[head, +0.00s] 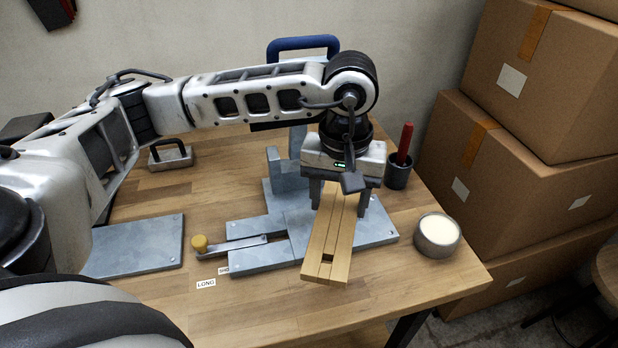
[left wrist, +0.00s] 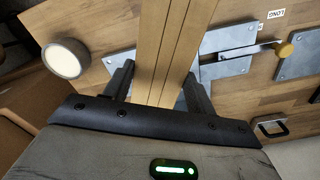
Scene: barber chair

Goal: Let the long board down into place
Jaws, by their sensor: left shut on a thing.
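The long board (head: 328,240) is a pale wooden piece with lengthwise grooves and a small square hole near its near end. My left gripper (head: 340,200) points down and is shut on the board, one finger at each side. The board also runs up between the fingers in the left wrist view (left wrist: 168,45). Its near end extends over the front edge of the grey metal fixture (head: 370,232); I cannot tell whether it touches the metal. The fixture has upright blocks (head: 287,172) behind and a slide with a yellow knob (head: 199,243) at left. My right gripper is out of view.
A round pot with pale contents (head: 437,235) stands right of the fixture. A dark cup with a red-handled tool (head: 398,170) is behind it. A separate grey plate (head: 137,247) lies left, near a LONG label (head: 206,283). Cardboard boxes (head: 480,180) stand at right.

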